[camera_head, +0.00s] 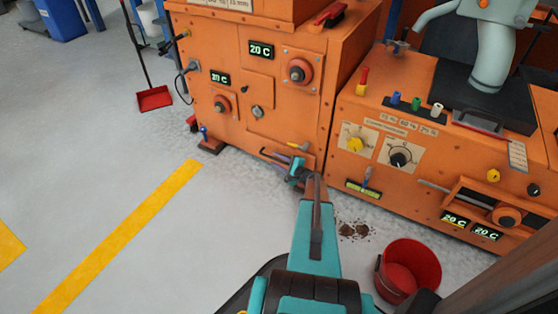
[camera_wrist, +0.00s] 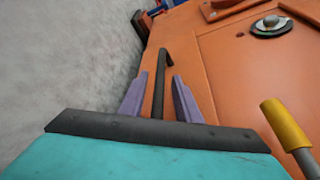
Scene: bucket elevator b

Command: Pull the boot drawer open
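The boot drawer appears to be the low front part of the left orange cabinet (camera_head: 262,112); its outline is hard to make out. A dark bar handle (camera_wrist: 161,80) stands out from the orange front in the wrist view. My gripper (camera_head: 286,163) is low at that front in the head view and hides part of the handle. In the wrist view, my gripper's two purple fingers (camera_wrist: 159,98) are apart, one on each side of the bar, with gaps showing. I cannot tell how deep the bar sits between them. The drawer looks flush with the cabinet.
A yellow-tipped lever (camera_wrist: 285,125) stands close on the right of my gripper. A red bucket (camera_head: 408,268) and a brown spill (camera_head: 355,230) are on the floor to the right. A second orange machine (camera_head: 440,150) stands right.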

